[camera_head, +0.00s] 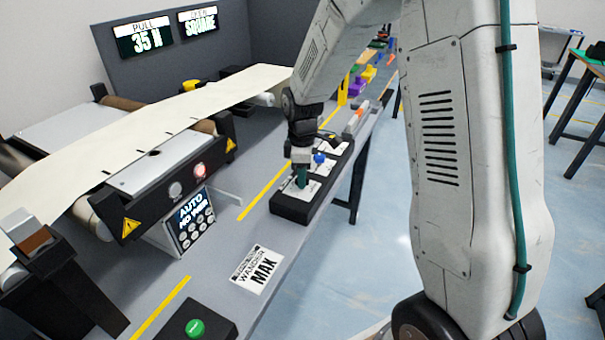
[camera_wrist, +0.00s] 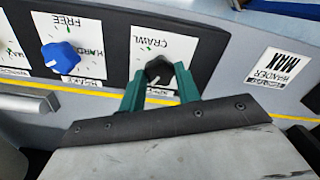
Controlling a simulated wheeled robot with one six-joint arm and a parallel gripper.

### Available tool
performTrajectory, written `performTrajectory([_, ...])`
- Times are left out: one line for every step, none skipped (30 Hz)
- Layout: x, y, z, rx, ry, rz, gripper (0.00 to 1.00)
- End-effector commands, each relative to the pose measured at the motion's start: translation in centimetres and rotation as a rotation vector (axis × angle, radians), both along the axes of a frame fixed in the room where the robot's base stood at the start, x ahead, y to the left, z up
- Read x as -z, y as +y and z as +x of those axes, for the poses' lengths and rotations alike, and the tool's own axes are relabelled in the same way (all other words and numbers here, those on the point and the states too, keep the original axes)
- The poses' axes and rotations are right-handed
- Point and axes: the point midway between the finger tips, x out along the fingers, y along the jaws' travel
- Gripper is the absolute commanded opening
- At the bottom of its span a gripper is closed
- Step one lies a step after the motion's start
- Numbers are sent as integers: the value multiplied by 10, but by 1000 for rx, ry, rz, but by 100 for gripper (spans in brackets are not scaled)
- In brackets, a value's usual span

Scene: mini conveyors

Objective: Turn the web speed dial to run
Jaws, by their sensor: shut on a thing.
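The web speed dial (camera_wrist: 159,70) is a dark knob on a white card marked CRAWL, which reads upside down in the wrist view. A short pale mark shows on its near side. My gripper (camera_wrist: 159,84) has its two green fingers shut on either side of the dial. In the head view my gripper (camera_head: 301,178) points down at the near end of the black control box (camera_head: 290,212), and it hides the dial there. The part of the card nearest my gripper is covered, so no run mark is readable.
A blue knob (camera_wrist: 60,57) on a card marked FREE and HARD sits beside the dial. A WANDER MAX card (camera_head: 257,269) and a green button (camera_head: 195,328) lie nearer on the bench. The web machine with its AUTO panel (camera_head: 192,218) stands to the left.

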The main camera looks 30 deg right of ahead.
Motion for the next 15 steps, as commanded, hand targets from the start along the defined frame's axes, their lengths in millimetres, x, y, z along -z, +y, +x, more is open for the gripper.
performTrajectory([-3,0,4,-5,-11,0,10])
performTrajectory([-3,0,4,-8,-11,0,10])
performTrajectory([-3,0,4,-11,-11,0,10])
performTrajectory([-3,0,4,-13,-11,0,10])
performTrajectory([-3,0,4,-14,-11,0,10])
performTrajectory([-3,0,4,-15,-11,0,10])
performTrajectory([-3,0,4,-15,-11,0,10])
performTrajectory([-3,0,4,-15,-11,0,10])
performTrajectory([-3,0,4,-15,-11,0,10])
performTrajectory([-3,0,4,-15,-11,0,10])
performTrajectory([-3,0,4,-15,-11,0,10])
performTrajectory([-3,0,4,-15,-12,-1,10])
performTrajectory([-3,0,4,-15,-12,-1,10])
performTrajectory([-3,0,4,-14,-12,-1,10])
performTrajectory([-3,0,4,-14,-12,-1,38])
